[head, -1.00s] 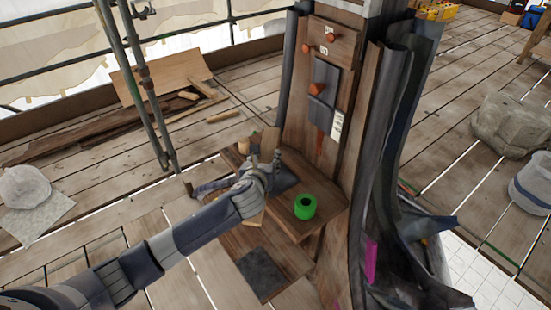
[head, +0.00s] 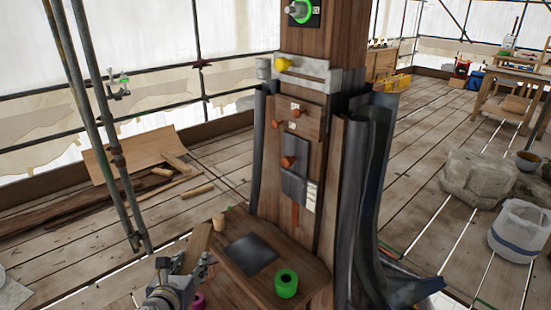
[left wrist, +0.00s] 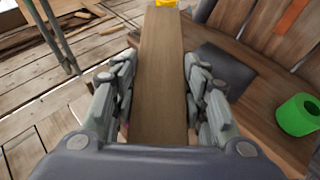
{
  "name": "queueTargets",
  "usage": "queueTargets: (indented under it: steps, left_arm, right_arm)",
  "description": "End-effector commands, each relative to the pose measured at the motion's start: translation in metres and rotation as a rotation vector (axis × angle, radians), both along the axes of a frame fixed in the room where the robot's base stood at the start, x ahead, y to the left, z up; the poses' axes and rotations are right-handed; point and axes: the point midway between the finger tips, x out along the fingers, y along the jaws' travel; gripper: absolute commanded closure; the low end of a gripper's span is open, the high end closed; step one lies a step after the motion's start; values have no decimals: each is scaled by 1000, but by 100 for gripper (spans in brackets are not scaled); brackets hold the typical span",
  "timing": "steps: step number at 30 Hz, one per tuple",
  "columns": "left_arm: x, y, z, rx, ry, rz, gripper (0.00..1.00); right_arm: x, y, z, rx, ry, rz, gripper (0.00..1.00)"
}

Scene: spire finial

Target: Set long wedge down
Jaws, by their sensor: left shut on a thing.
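A long wooden wedge (head: 198,243) is held in my left gripper (head: 185,264), low in the head view, at the left edge of a small wooden shelf (head: 232,282). In the left wrist view the wedge (left wrist: 160,75) runs lengthwise between the two fingers, its far end pointing away from me. The gripper (left wrist: 160,100) is shut on it. The shelf and a dark square plate (left wrist: 226,70) lie to the right of the wedge there. I cannot tell whether the wedge touches the shelf. My right gripper is not in view.
Green scaffold poles (head: 105,130) stand at the left.

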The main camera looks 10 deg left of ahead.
Motion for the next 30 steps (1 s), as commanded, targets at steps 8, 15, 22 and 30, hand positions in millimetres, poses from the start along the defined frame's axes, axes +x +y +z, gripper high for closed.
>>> queueTargets:
  steps: [8, 15, 22, 30]
  left_arm:
    - [-17, -50, 10, -15, -3, 10, 95]
    - [-45, -93, 37, -15, -1, 81, 95]
    - [-75, -111, 67, -15, 1, 192, 95]
    - [-110, -112, 93, -8, 3, 333, 95]
  right_arm:
    - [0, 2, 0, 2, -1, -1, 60]
    - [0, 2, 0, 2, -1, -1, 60]
    - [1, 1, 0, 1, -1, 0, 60]
    - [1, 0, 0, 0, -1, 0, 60]
